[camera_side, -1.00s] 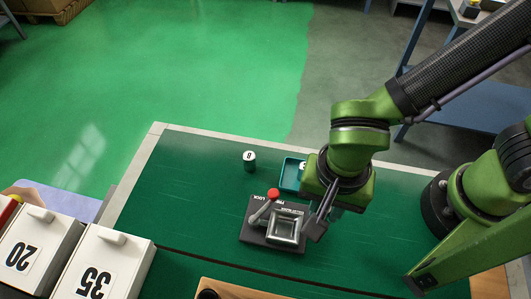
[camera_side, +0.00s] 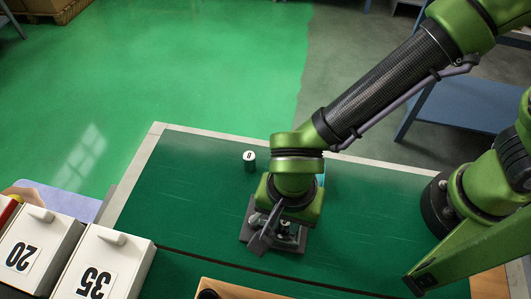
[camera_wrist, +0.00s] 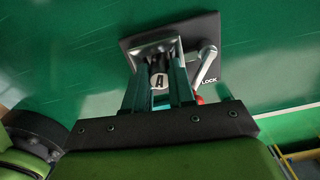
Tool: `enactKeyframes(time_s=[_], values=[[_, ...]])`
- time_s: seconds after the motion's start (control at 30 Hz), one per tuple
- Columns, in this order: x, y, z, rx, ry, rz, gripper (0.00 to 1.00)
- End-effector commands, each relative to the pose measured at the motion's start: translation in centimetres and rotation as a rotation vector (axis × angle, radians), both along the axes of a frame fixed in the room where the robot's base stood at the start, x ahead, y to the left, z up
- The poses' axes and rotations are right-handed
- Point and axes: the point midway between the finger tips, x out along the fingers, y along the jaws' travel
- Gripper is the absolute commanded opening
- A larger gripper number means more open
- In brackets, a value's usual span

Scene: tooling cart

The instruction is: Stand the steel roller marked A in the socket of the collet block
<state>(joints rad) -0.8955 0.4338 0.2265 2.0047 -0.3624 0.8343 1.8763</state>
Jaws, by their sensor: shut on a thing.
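The steel roller marked A (camera_wrist: 158,80) shows its lettered end between my gripper's fingers (camera_wrist: 160,72) in the wrist view. My gripper is shut on it. The collet block (camera_wrist: 208,30) is a dark plate with a metal square socket (camera_wrist: 150,46) and a lever (camera_wrist: 207,68) beside the word LOCK. The roller is at the socket; I cannot tell whether its lower end is inside or just above. In the side view my gripper (camera_side: 284,226) is over the collet block (camera_side: 248,235) and hides most of it and the roller.
A second roller with a white marked top (camera_side: 249,161) stands on the green cart top (camera_side: 190,190), behind the block. White boxes marked 20 (camera_side: 35,250) and 35 (camera_side: 105,268) stand at the left. A wooden tray (camera_side: 240,292) is at the front edge.

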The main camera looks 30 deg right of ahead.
Motion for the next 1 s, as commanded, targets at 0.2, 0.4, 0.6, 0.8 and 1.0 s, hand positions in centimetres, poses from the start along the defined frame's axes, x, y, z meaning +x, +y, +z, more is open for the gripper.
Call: enactKeyframes(time_s=[0.2,0.4,0.6,0.8,1.0], values=[[0.0,0.0,-0.8,-0.001,0.001,0.0,0.0],[0.0,-0.1,-0.9,-0.002,0.002,0.0,0.49],[0.0,0.0,0.7,0.001,-0.001,0.0,0.5],[0.1,0.1,5.1,0.004,-0.003,-0.001,0.5],[0.0,0.0,9.3,0.003,-0.002,-0.001,0.5]])
